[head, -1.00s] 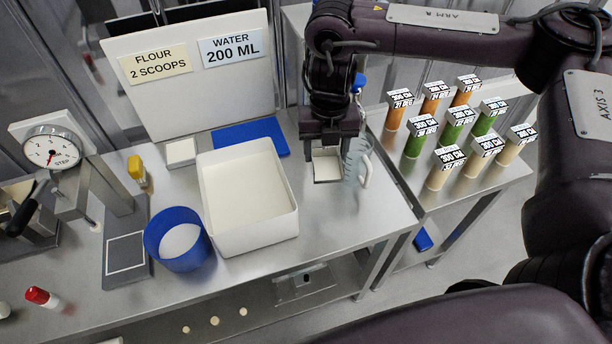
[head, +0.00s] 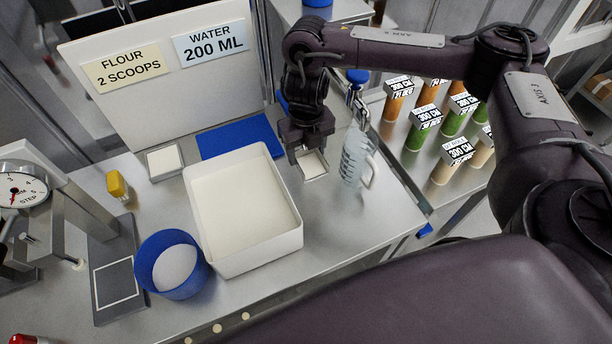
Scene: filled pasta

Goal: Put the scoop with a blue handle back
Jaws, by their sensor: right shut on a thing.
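My right gripper (head: 308,152) is shut on the scoop (head: 313,167), low at the right part of the steel table. The scoop's small square pale bowl shows just below the fingers. The fingers and wrist hide most of its handle. A bit of blue shows behind the gripper, and I cannot tell if it is the handle. I cannot tell whether the bowl touches the table. A flat blue mat (head: 240,138) lies to the left of the gripper, behind the white bin. My left gripper is not in view.
A clear measuring jug (head: 355,160) stands close to the right of the scoop, under a tap. A large white bin (head: 285,245) and a blue bowl (head: 145,272) stand in front and left. A small square block (head: 165,162) sits beside the mat. Labelled jars (head: 418,132) stand on the right.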

